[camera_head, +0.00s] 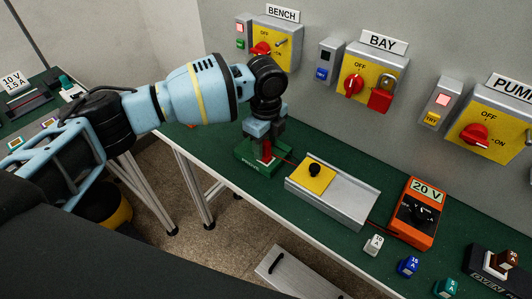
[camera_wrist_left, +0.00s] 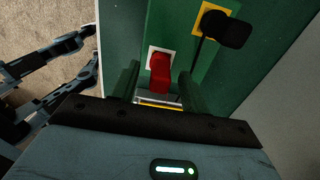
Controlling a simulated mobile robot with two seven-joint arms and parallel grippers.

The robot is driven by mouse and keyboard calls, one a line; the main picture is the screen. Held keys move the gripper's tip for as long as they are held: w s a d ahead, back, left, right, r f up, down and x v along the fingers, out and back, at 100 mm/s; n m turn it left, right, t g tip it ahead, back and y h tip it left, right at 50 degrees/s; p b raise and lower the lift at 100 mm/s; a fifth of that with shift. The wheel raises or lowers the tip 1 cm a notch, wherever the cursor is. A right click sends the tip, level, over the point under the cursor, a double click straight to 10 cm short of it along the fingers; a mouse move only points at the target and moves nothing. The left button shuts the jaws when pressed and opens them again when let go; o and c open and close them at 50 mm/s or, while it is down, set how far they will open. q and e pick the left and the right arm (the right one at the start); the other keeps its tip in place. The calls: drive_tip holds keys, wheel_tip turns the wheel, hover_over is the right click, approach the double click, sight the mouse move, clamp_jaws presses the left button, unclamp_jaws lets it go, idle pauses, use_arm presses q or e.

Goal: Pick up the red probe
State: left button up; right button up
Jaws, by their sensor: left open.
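The red probe (camera_head: 267,150) stands in a green holder (camera_head: 252,168) on the bench. In the left wrist view the red probe (camera_wrist_left: 161,72) rises from a white square socket and lies between the finger pads. My left gripper (camera_head: 263,138) points down over the holder. It is open, with one finger on each side of the probe; the left wrist view also shows the gripper (camera_wrist_left: 160,88). I cannot tell whether either finger touches the probe. The gripper hides part of the holder in the head view. My right gripper is not in view.
In the left wrist view a black part (camera_wrist_left: 225,28) stands in a yellow square close by. A grey box (camera_head: 345,198) with a yellow plate and an orange 20 V unit (camera_head: 414,212) stand to the right. The switch-panel wall (camera_head: 310,90) is close behind.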

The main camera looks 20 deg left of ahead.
sight(266, 144)
use_arm(q)
drive_tip(key=shift+f, duration=0.15)
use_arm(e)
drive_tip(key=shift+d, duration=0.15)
use_arm(q)
clamp_jaws()
